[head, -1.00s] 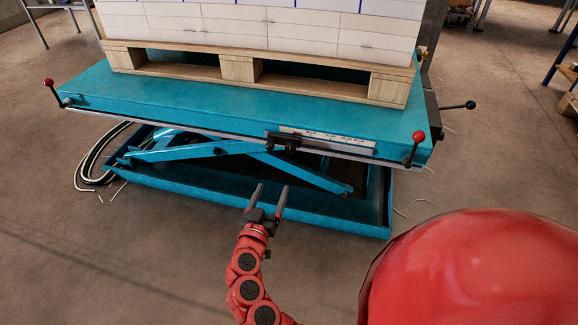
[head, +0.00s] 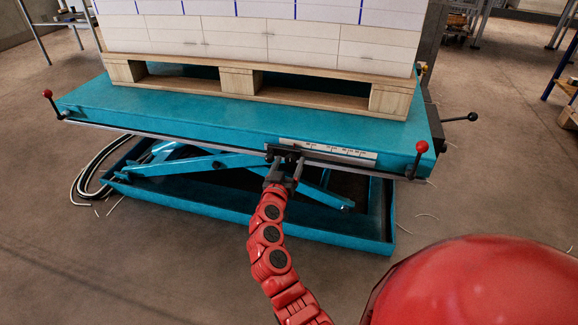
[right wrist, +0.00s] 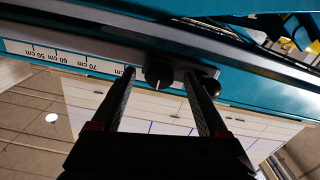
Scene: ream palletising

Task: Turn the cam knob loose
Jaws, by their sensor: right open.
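The black cam knob (right wrist: 158,76) sits on the front rail of the turquoise lift table (head: 230,122), left of a white centimetre scale (head: 350,153). In the right wrist view it shows between my fingertips. A second black part (right wrist: 212,82) lies beside it, partly behind one finger. My right gripper (head: 286,160) is open, with its fingers reaching up to the rail around the knob. I cannot tell whether either finger touches it. In the head view the gripper hides part of the knob area. My left gripper is not in view.
A wooden pallet (head: 239,80) with white stacked reams (head: 260,40) rests on the lift table. Red-knobbed levers stand at the table's left (head: 48,94) and right (head: 421,147) front corners. A black-knobbed lever (head: 471,117) sticks out on the right. The floor in front is clear.

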